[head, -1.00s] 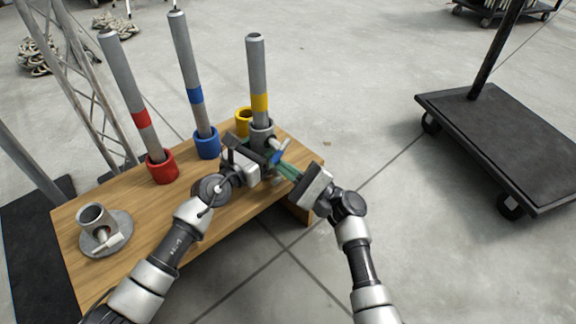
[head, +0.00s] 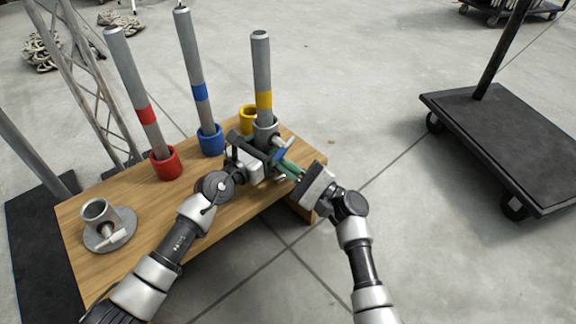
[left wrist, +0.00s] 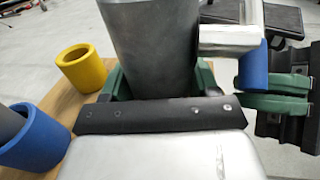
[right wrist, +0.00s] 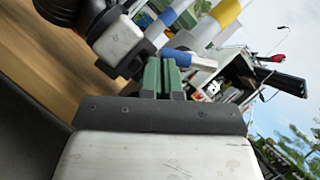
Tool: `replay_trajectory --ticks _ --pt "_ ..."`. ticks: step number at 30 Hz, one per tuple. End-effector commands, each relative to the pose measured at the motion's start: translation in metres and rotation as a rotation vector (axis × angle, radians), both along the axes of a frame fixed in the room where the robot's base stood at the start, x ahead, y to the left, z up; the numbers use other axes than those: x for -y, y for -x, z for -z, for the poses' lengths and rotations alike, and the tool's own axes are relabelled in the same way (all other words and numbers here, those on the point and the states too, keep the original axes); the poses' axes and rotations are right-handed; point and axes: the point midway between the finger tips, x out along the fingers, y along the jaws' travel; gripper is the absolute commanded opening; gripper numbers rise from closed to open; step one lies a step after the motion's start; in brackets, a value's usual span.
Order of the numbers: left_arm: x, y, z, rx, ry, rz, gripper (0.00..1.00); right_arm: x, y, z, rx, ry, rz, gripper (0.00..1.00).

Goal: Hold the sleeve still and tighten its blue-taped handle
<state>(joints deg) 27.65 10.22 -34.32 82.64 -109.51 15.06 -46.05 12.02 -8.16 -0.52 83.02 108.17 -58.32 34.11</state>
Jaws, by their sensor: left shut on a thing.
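The grey metal sleeve (head: 264,131) stands on the bench around the foot of the yellow-banded pole. My left gripper (head: 262,146) is shut on it. In the left wrist view the sleeve (left wrist: 150,50) sits between the green fingers. The handle's pale metal arm (left wrist: 230,38) juts out to the right and ends in blue tape (left wrist: 252,68). My right gripper (head: 284,162) comes in from the right. Its two green fingers lie close together, with only a narrow gap, right at the blue tape. In the right wrist view the blue-taped handle (right wrist: 179,57) shows just beyond the fingertips.
Red (head: 166,163), blue (head: 211,141) and yellow (head: 247,113) cups are on the wooden bench (head: 150,225); poles stand in the red and blue ones. A metal flange with a small handle (head: 100,228) is at the left. A black cart (head: 510,140) stands to the right on open floor.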

Motion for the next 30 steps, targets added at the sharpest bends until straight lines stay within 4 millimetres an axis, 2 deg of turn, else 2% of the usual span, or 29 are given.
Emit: replay_trajectory --ticks 30 --pt "0.0036 0.0020 0.0009 -0.001 -0.001 0.008 0.17 -0.0093 0.0052 -0.0037 0.002 0.000 -0.006 0.00"
